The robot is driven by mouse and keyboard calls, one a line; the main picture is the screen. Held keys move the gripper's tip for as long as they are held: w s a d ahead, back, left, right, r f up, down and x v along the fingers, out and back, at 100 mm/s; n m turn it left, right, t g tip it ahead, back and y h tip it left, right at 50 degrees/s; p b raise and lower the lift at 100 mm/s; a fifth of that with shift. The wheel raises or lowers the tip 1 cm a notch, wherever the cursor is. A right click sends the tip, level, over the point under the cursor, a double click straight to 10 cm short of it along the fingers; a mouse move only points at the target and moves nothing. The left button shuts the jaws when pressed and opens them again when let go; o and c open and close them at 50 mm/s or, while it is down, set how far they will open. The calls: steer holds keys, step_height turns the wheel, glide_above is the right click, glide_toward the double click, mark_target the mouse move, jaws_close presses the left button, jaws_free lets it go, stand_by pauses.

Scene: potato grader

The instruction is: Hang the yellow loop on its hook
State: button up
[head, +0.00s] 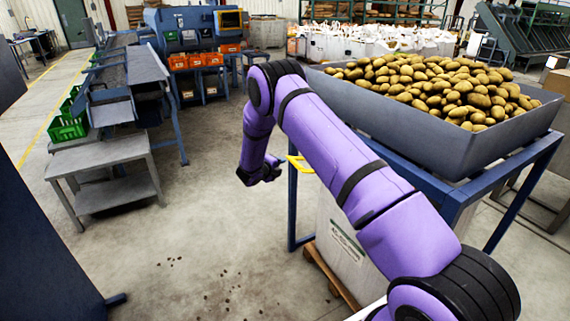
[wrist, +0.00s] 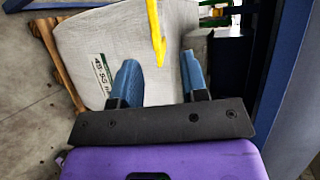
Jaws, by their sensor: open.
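The yellow loop (head: 300,163) shows in the head view just right of my gripper (head: 270,170), beside the blue frame of the potato bin. In the wrist view the yellow loop (wrist: 154,32) comes down from the top edge, and its lower end lies in the picture between the two blue fingertips of my gripper (wrist: 159,65). The fingers are apart and closed on nothing. Whether the loop is at their depth or beyond them, I cannot tell. I cannot make out the hook in either view, nor what holds the loop up.
A white sack (head: 342,240) stands on a wooden pallet (head: 332,275) under the grey bin (head: 440,140) of potatoes. A blue post (wrist: 290,70) rises at the right of the wrist view.

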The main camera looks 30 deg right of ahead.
mark_target(294, 164)
steer(key=shift+m, duration=0.3)
steer(key=x, duration=0.3)
steer(key=f+x, duration=0.1)
steer(key=x, duration=0.7)
steer(key=shift+s+f, duration=0.2)
steer(key=shift+c, duration=0.4)
jaws_close()
